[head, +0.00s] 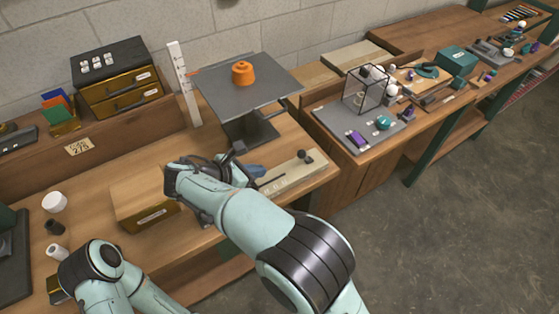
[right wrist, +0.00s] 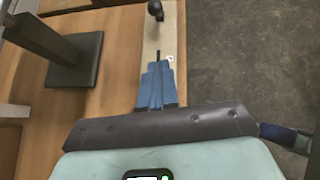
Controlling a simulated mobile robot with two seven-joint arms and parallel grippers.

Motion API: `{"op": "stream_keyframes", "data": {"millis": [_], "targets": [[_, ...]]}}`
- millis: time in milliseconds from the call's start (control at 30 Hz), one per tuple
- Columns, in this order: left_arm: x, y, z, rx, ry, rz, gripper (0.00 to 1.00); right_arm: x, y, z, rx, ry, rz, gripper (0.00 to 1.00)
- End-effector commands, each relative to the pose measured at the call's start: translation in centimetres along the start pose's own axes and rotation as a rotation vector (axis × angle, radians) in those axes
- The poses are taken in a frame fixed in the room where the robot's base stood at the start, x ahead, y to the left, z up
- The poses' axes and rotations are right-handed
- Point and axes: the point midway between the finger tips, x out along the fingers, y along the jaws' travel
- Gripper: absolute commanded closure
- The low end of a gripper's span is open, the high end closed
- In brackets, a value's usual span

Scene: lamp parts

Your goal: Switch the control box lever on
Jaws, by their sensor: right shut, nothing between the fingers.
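The control box (head: 288,176) is a long pale box at the front right edge of the near table, right of my right gripper. Its lever has a dark round knob (head: 306,157) at the far right end. In the right wrist view the pale top (right wrist: 172,30) runs away from me, with the knob (right wrist: 155,8) at the upper edge and a dark slot below it. My right gripper (head: 262,172) is shut and empty. Its blue fingers (right wrist: 157,72) point along the box top towards the slot, apart from the knob. My left gripper is out of view; only its arm shows.
A grey stand (head: 228,82) with an orange part (head: 243,73) rises behind the box. A wooden box (head: 140,205) lies left of my right gripper. A drawer unit (head: 112,75) stands at the back left. Open floor (head: 440,220) lies right of the table.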

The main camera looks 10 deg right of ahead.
Motion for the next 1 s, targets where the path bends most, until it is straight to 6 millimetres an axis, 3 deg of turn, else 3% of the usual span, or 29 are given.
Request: {"op": "stream_keyframes", "data": {"millis": [167,533,700,1000], "targets": [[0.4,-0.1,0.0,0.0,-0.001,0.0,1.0,2.6,-0.1,0.0,0.0,-0.001,-0.005,1.0],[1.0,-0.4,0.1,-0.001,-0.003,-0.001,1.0,10.3,-0.1,0.1,0.0,-0.001,-0.005,1.0],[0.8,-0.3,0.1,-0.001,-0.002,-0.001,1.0,11.7,-0.1,2.2,0.003,0.0,-0.002,1.0],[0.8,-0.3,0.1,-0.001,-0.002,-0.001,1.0,12.4,0.0,3.0,0.0,0.001,0.0,1.0]]}}
